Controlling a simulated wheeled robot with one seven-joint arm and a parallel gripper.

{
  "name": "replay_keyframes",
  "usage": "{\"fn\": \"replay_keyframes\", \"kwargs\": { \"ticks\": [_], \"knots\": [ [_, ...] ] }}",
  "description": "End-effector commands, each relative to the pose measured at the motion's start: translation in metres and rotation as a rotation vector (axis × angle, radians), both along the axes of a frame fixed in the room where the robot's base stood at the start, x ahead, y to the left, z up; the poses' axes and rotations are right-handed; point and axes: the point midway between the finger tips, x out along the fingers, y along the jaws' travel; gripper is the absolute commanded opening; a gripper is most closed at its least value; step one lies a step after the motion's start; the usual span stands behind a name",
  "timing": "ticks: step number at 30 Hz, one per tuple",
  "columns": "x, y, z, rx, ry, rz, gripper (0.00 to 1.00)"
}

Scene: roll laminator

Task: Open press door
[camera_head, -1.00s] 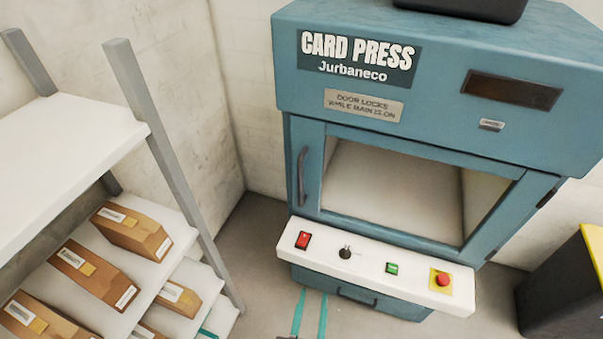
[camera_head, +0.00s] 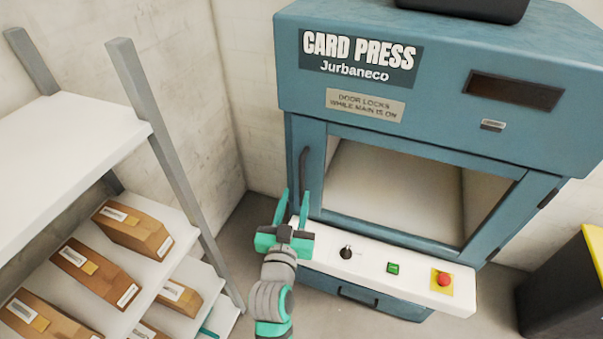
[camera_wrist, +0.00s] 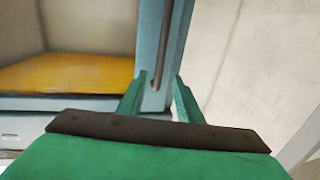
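The blue card press (camera_head: 440,90) stands at centre right, with its framed window door (camera_head: 400,190) shut. A dark vertical door handle (camera_head: 303,172) is on the door's left edge. My gripper (camera_head: 294,192) is raised in front of the door's lower left, its green fingers apart and empty, near the lower end of the handle. In the wrist view the handle (camera_wrist: 164,45) rises beyond the open fingers (camera_wrist: 160,85), roughly between their tips. I cannot tell whether the fingers touch it.
A white control shelf (camera_head: 370,262) below the door carries a black key switch (camera_head: 346,252), a green button (camera_head: 393,267) and a red stop button (camera_head: 444,279). A shelf rack (camera_head: 75,150) with cartons stands left. A black-and-yellow bin (camera_head: 570,290) is right.

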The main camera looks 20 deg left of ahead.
Motion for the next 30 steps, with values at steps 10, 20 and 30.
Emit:
{"fn": "replay_keyframes", "kwargs": {
  "ticks": [10, 20, 30],
  "knots": [
    [0.057, 0.008, 0.001, 0.0, -0.001, -0.002, 0.33],
    [0.093, 0.015, 0.001, -0.001, -0.001, -0.001, 0.33],
    [0.097, 0.015, 0.0, 0.0, 0.0, 0.0, 0.33]
  ]
}}
